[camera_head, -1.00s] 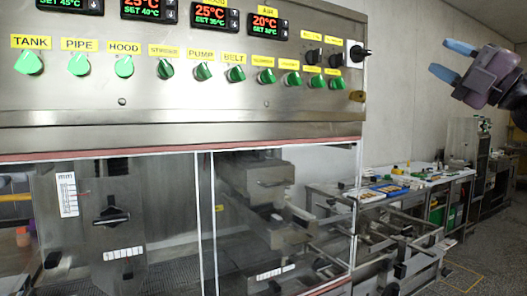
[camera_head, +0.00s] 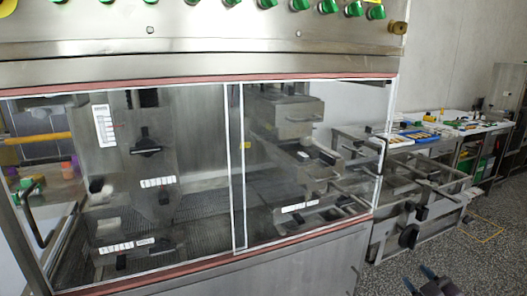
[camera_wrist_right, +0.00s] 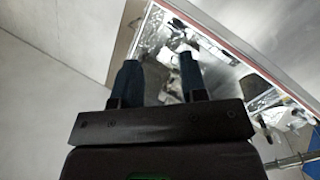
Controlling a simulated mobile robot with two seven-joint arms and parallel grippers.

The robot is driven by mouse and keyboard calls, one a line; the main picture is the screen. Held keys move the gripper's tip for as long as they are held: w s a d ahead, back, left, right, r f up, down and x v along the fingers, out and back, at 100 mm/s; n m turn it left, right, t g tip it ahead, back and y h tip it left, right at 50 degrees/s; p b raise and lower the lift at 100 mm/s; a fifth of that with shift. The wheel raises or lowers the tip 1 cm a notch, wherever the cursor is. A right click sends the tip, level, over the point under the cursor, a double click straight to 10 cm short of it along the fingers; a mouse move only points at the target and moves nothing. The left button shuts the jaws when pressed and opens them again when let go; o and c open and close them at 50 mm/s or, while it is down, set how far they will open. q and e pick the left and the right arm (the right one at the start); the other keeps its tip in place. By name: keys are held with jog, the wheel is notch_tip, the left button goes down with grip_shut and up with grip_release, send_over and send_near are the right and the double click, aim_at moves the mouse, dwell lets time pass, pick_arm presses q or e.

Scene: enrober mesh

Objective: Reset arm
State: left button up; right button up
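My right gripper (camera_head: 418,278) is at the bottom right edge of the head view, with its two dark blue-tipped fingers apart. In the right wrist view its fingers (camera_wrist_right: 160,60) are also spread, with nothing between them. It is in front of and to the right of the enrober machine (camera_head: 200,68), low over the floor and apart from the machine in the head view. My left gripper is not in view.
The machine's clear front panels (camera_head: 210,130) show black knobs and a mesh belt inside. A metal frame with black knobs (camera_head: 408,236) juts from its right side. A worktable (camera_head: 480,130) stands behind.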

jog(key=s+a+f+m+g, duration=0.3)
jog(key=s+a+f, duration=0.1)
jog(key=s+f, duration=0.7)
jog(key=s+a+f+m+g+h, duration=0.1)
jog(key=s+a+f+m+g, duration=0.1)
jog(key=s+f, duration=0.8)
jog(key=s+a+m, duration=0.1)
jog(key=s+m, duration=0.1)
jog(key=s, duration=0.1)
jog(key=shift+s+a+f+g, duration=0.35)
jog(key=shift+s+g, duration=0.05)
